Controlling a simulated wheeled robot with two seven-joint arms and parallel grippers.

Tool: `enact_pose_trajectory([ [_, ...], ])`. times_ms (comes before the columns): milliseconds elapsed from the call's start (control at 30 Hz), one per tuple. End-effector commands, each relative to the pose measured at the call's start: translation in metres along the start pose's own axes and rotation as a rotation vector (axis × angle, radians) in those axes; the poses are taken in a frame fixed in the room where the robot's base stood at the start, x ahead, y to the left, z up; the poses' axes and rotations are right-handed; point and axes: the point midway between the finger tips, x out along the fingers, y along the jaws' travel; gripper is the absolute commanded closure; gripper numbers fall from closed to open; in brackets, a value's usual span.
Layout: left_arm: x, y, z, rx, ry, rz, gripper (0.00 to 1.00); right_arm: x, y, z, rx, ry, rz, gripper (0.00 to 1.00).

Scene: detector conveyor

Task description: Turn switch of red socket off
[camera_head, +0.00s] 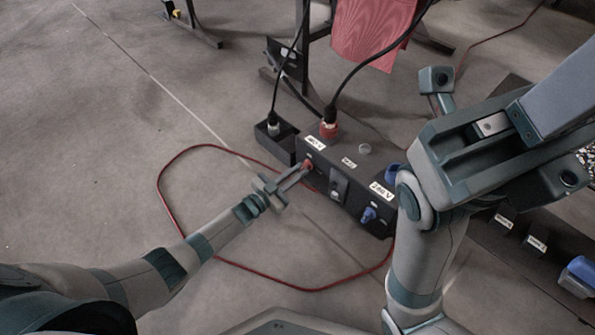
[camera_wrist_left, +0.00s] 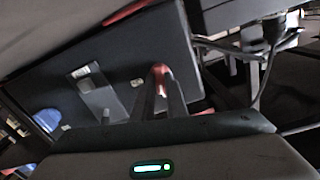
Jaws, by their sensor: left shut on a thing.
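The red socket (camera_head: 329,130) sits on top of the left end of a black power box (camera_head: 335,160), with a black cable plugged into it. Its red rotary switch (camera_head: 308,164) is on the box's front face below. My left gripper (camera_head: 304,169) is at this switch, its fingers shut on it. The left wrist view shows the red switch (camera_wrist_left: 161,72) between the fingertips. The fingers partly cover the switch, so its exact turn position cannot be told. My right arm stands at the right of the head view; its fingers cannot be made out.
A blue switch (camera_head: 369,214) and a grey panel (camera_head: 339,186) are further right on the box front. A small black box (camera_head: 275,138) with a plug stands to the left. A red cable (camera_head: 158,185) loops over the floor. Open floor lies at left.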

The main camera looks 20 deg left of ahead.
Motion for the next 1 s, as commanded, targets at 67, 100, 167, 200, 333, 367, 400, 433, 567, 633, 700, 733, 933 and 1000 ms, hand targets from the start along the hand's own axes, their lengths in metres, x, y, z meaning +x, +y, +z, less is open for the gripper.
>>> enact_pose_trajectory([
  [67, -0.0004, 0.0000, 0.0002, -0.057, -0.002, 0.001, 1.00, 0.0007, 0.0005, 0.0009, -0.002, -0.003, -0.001, 1.00],
  [100, -0.0004, -0.0002, 0.0002, -0.085, -0.001, 0.001, 1.00, 0.0007, 0.0006, 0.0011, -0.002, -0.005, -0.001, 1.00],
  [167, -0.0003, -0.0002, 0.0001, -0.121, -0.001, 0.001, 1.00, 0.0004, 0.0008, 0.0015, -0.003, -0.007, -0.002, 1.00],
  [200, -0.0003, -0.0001, 0.0001, -0.142, -0.001, 0.001, 1.00, 0.0001, 0.0009, 0.0018, -0.004, -0.009, -0.002, 1.00],
  [333, -0.0003, 0.0003, 0.0003, -0.198, -0.001, 0.001, 1.00, -0.0016, 0.0014, 0.0028, -0.006, -0.017, -0.003, 1.00],
  [367, -0.0003, 0.0003, 0.0004, -0.206, -0.001, 0.001, 1.00, -0.0021, 0.0015, 0.0031, -0.007, -0.020, -0.003, 1.00],
  [400, -0.0003, 0.0004, 0.0005, -0.216, -0.001, 0.001, 1.00, -0.0029, 0.0017, 0.0034, -0.007, -0.022, -0.003, 1.00],
  [433, -0.0003, 0.0004, 0.0005, -0.223, -0.001, 0.001, 1.00, -0.0033, 0.0018, 0.0036, -0.008, -0.024, -0.003, 1.00],
  [567, -0.0004, 0.0003, 0.0007, -0.239, -0.001, 0.000, 1.00, -0.0041, 0.0020, 0.0039, -0.009, -0.027, -0.003, 1.00],
  [633, -0.0004, 0.0003, 0.0008, -0.242, -0.001, 0.000, 1.00, -0.0040, 0.0020, 0.0039, -0.009, -0.027, -0.003, 1.00],
  [700, -0.0005, 0.0003, 0.0008, -0.242, -0.001, 0.000, 1.00, -0.0037, 0.0020, 0.0038, -0.009, -0.026, -0.003, 1.00],
  [733, -0.0005, 0.0003, 0.0008, -0.242, -0.001, 0.000, 1.00, -0.0035, 0.0020, 0.0037, -0.009, -0.025, -0.003, 1.00],
  [933, -0.0005, 0.0003, 0.0008, -0.242, -0.001, 0.000, 0.83, -0.0010, 0.0019, 0.0029, -0.007, -0.017, 0.000, 1.00],
  [1000, -0.0004, 0.0002, 0.0007, -0.241, -0.001, 0.000, 0.69, 0.0000, 0.0019, 0.0025, -0.007, -0.013, 0.002, 1.00],
])
